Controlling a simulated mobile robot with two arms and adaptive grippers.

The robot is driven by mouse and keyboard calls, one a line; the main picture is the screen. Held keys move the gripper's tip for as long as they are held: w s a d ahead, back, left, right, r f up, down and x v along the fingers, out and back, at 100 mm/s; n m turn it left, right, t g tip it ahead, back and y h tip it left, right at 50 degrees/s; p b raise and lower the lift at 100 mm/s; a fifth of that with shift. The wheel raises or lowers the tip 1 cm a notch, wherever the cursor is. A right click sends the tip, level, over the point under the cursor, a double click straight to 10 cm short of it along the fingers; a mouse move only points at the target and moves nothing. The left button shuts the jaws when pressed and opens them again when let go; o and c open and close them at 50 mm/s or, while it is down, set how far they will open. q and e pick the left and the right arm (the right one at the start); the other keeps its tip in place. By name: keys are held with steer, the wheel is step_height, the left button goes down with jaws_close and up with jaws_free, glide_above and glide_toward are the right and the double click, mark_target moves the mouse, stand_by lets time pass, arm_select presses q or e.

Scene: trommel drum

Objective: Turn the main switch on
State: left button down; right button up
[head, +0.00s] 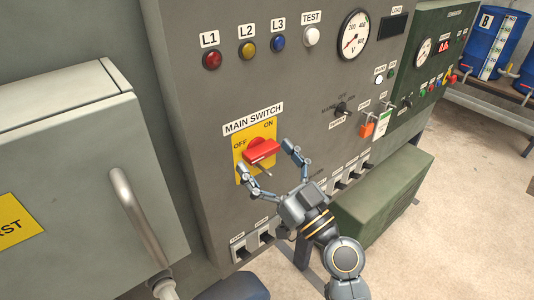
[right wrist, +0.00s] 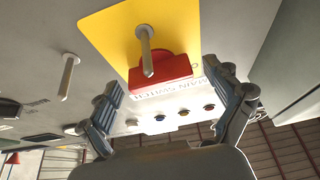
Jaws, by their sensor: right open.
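The main switch is a red handle (head: 262,150) on a yellow plate (head: 240,160) marked OFF at left and ON at upper right, under the MAIN SWITCH label (head: 253,119). The handle lies roughly crosswise; I cannot tell its exact setting. My right gripper (head: 267,161) is open in front of the plate, one finger to the lower left of the handle and one to its right. In the right wrist view the red handle (right wrist: 160,73) shows beyond and between the spread fingers (right wrist: 168,90), with no visible grip on it. A metal pin (right wrist: 147,50) sticks out beside the handle. My left gripper is not in view.
Indicator lamps (head: 247,50) and a voltage gauge (head: 353,35) sit above the switch. Small breakers (head: 265,237) line the panel below. A grey box with a curved handle (head: 137,215) juts out at left. A green block (head: 385,200) stands at lower right beside open floor.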

steer(key=shift+c, duration=0.5)
steer(key=c, duration=1.1)
steer(key=shift+o, duration=0.2)
steer(key=shift+m, duration=0.4)
steer(key=m+t+h+p, duration=0.1)
steer(key=m+h+p, duration=0.1)
steer(key=m, duration=0.1)
steer(key=shift+a+r+m, duration=0.1)
steer(key=shift+r+m, duration=0.05)
steer(key=shift+m, duration=0.15)
steer(key=m+h+p, duration=0.1)
steer(key=m+p, duration=0.1)
steer(key=m, duration=0.1)
steer(key=shift+s+r+t+h, duration=0.1)
steer(key=shift+t+h, duration=0.2)
steer(key=shift+m+h+p, duration=0.8)
steer(key=shift+m+p, duration=0.35)
steer(key=shift+m, duration=0.25)
